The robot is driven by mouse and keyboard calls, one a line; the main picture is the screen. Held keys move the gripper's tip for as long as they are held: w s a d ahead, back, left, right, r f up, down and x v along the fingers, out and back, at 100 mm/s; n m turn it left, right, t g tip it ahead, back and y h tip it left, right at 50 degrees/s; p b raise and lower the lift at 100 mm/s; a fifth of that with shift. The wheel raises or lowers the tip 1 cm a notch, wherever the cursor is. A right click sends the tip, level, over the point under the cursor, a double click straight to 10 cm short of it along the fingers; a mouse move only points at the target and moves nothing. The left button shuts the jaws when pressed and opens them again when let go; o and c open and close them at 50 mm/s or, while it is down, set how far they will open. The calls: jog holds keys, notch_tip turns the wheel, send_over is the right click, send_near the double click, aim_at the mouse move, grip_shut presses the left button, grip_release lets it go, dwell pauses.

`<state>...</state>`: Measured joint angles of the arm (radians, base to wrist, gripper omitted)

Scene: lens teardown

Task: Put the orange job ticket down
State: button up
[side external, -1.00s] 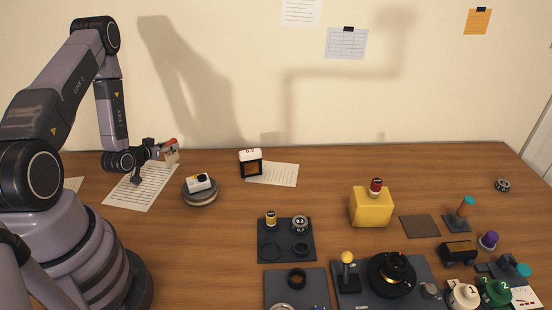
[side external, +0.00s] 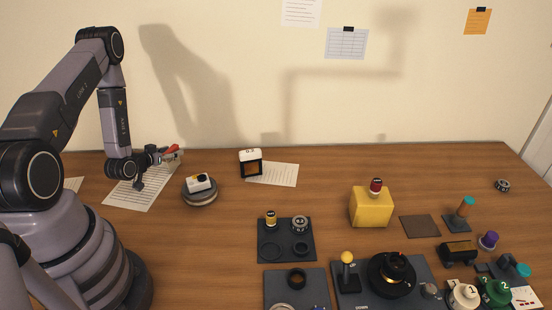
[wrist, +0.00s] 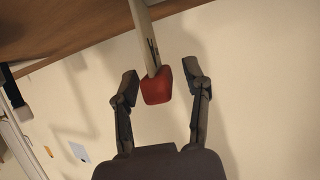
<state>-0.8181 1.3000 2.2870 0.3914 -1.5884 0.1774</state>
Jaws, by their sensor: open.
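An orange sheet (side external: 478,22) hangs under a black clip high on the wall at the right, the only orange paper I can make out. It shows small in the wrist view (wrist: 48,151). My gripper (side external: 165,157) is at the left, near the back of the table, far from that sheet. In the wrist view my gripper (wrist: 162,76) is open, with a gap on each side of a red block (wrist: 157,86) at the end of a pale flat piece (wrist: 146,40). The red part also shows beside my gripper in the side view (side external: 172,149).
A printed sheet (side external: 133,195) lies below my gripper. A round grey stand (side external: 200,198) with a white-and-yellow block is just right of it. A black-and-white framed piece (side external: 250,163) stands farther back.

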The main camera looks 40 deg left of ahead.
jog(key=shift+r, duration=0.2)
jog(key=v, duration=0.7)
jog(key=w+d+r+m+g+h, duration=0.2)
jog(key=w+d+r+m, duration=0.15)
jog(key=w+r, duration=0.55)
jog(key=s+d+r+m+g, duration=0.15)
jog(key=d+r, duration=0.35)
jog(key=r, duration=0.8)
jog(key=s+d+r+g+h, duration=0.1)
jog(key=s+d+r, duration=0.4)
jog(key=s, duration=0.5)
jog(key=s+d+r+g+h, duration=0.2)
jog(key=s+d+r, duration=0.4)
jog(key=s+d, duration=0.4)
jog(key=shift+s+r, duration=0.35)
